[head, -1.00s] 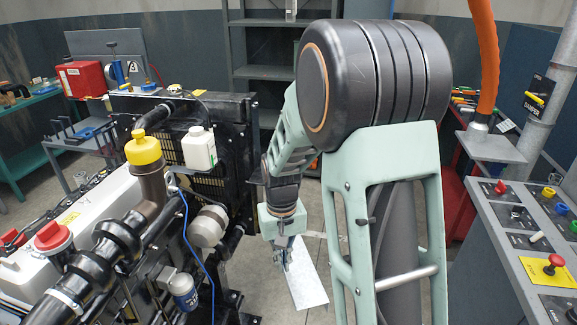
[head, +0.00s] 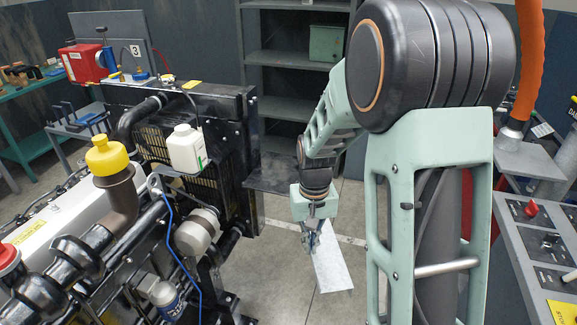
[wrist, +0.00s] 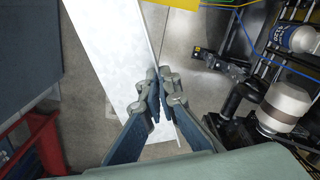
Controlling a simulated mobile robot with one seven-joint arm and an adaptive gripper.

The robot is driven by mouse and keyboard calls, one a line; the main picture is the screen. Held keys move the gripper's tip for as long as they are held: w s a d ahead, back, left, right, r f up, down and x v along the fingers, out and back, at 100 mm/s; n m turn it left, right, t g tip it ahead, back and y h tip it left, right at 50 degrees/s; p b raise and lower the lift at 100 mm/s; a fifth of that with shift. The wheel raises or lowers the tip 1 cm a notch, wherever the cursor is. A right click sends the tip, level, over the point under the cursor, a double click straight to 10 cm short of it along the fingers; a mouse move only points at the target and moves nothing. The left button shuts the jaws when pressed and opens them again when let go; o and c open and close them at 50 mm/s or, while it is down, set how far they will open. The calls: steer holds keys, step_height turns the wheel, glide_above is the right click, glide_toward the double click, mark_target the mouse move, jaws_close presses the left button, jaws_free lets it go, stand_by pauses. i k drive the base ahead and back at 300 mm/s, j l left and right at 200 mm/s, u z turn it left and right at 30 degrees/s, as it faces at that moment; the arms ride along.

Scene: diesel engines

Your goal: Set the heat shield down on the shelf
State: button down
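The heat shield (head: 333,270) is a flat, pale grey metal plate hanging tilted below my gripper (head: 311,241). In the wrist view the plate (wrist: 112,45) runs up and left from the fingers. My gripper (wrist: 159,96) is shut on it near one edge, with the two fingers pinching it. The grey shelf unit (head: 290,57) stands at the back, beyond my arm, with several boards. The plate is in front of the unit, lower and apart from it. My arm hides the unit's right side.
A green box (head: 325,43) sits on an upper board of the shelf unit. The diesel engine (head: 120,240) with its black radiator frame (head: 255,140) stands close on the left. A control console (head: 540,240) is on the right. Bare floor (head: 275,270) lies between.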

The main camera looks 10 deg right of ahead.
mark_target(279, 171)
steer(key=i+l, duration=0.25)
steer(key=i+l+z, duration=0.1)
steer(key=i+l, duration=0.15)
steer(key=i, duration=0.2)
steer(key=i+l, duration=0.1)
steer(key=l, duration=0.3)
steer(key=i+l+z, duration=0.1)
steer(key=l, duration=0.3)
